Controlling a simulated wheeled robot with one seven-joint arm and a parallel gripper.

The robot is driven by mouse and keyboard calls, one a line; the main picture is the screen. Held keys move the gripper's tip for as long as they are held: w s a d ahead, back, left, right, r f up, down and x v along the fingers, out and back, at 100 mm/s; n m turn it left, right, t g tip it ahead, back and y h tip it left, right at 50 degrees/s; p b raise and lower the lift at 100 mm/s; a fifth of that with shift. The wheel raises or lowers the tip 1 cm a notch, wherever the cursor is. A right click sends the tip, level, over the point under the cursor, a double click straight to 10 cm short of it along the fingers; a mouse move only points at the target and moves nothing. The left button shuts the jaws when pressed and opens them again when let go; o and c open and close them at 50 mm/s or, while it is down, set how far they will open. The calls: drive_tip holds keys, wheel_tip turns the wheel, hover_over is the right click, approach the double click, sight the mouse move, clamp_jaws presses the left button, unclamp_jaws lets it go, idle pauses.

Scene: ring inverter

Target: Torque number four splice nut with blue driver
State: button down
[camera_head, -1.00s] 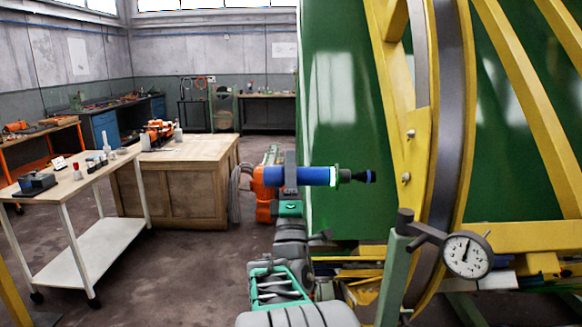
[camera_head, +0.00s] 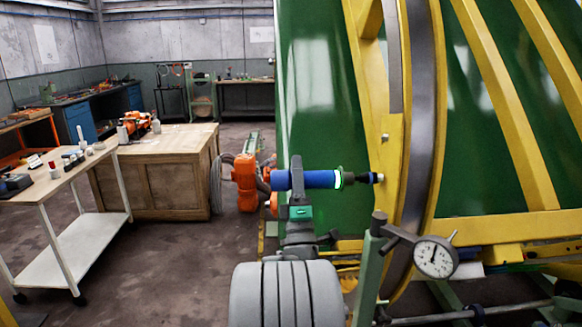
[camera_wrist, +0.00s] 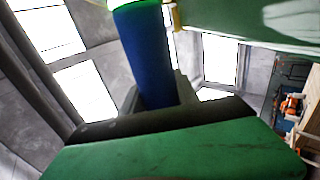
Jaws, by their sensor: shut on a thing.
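The blue driver (camera_head: 318,179) is level in the head view, its black socket end pointing right at the yellow splice plate (camera_head: 390,160). My gripper (camera_head: 296,182) is shut around the driver's blue body near its rear end. In the wrist view, the blue driver (camera_wrist: 144,55) stands up from between the jaws of my gripper (camera_wrist: 158,108). The lower nut (camera_head: 380,177) on the plate lines up with the driver's tip; I cannot tell whether the socket is seated on it. The upper nut (camera_head: 385,137) is bare. No nut numbers are readable.
A dial gauge (camera_head: 435,257) on a green post (camera_head: 369,270) stands just below and right of the driver. The large green panel (camera_head: 320,95) is behind.

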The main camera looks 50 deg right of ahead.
drive_tip(key=shift+s+d+r+p, duration=0.1)
drive_tip(key=shift+s+d+p, duration=0.7)
drive_tip(key=shift+s, duration=0.15)
idle(2.3)
idle(0.9)
drive_tip(key=shift+w+a+b, duration=0.45)
drive_tip(key=shift+b, duration=0.25)
drive_tip(key=shift+w+a+b, duration=1.1)
drive_tip(key=shift+w+b, duration=0.15)
drive_tip(key=shift+b, duration=0.05)
drive_tip(key=shift+w+a, duration=0.15)
drive_tip(key=shift+a, duration=0.05)
